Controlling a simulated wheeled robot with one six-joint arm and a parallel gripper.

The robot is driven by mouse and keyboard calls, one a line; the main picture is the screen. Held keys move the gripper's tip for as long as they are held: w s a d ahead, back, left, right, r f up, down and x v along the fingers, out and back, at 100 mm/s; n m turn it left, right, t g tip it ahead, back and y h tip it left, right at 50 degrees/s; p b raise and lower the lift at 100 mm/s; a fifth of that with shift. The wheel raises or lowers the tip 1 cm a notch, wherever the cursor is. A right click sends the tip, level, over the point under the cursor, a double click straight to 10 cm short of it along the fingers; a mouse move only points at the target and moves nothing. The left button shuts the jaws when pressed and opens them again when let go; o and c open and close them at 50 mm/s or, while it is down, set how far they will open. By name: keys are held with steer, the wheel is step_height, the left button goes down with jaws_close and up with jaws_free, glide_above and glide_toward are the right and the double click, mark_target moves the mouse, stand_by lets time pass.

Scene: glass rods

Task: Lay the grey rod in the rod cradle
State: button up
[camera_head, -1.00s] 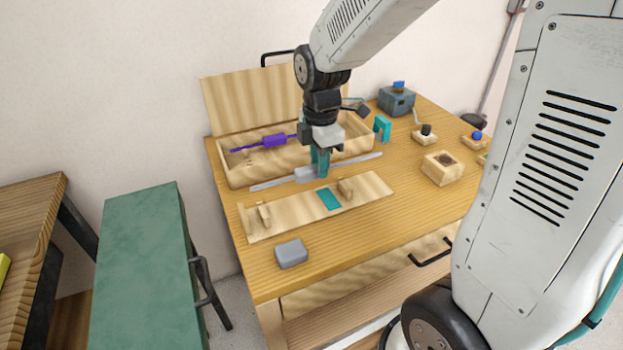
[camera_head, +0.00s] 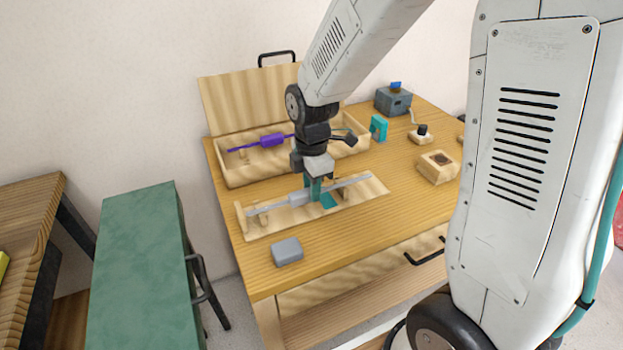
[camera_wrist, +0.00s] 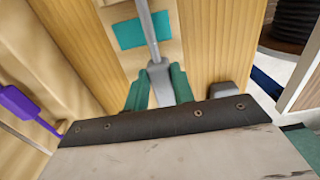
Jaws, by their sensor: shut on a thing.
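My gripper (camera_head: 313,190) is shut on the middle block of the grey rod (camera_head: 347,182). In the head view the rod spans over the rod cradle (camera_head: 374,190), a pale wooden board with two notched supports and a teal patch (camera_head: 329,202). The rod runs roughly along the board's length. I cannot tell whether it touches the supports. In the wrist view the teal fingers (camera_wrist: 158,90) grip the rod's grey block (camera_wrist: 159,78), and its thin shaft (camera_wrist: 148,30) passes over the teal patch (camera_wrist: 143,30).
Behind the cradle is an open wooden box (camera_head: 228,176) holding a purple rod (camera_head: 272,140). A grey block (camera_head: 287,252) sits in front of the cradle. A teal stand (camera_head: 378,128), a wooden block (camera_head: 437,166) and a dark box (camera_head: 393,101) stand to the right.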

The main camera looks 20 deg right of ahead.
steer(key=shift+r, duration=0.1)
stand_by(0.4)
steer(key=shift+r, duration=0.45)
steer(key=shift+f, duration=1)
stand_by(1.0)
steer(key=o, duration=1.1)
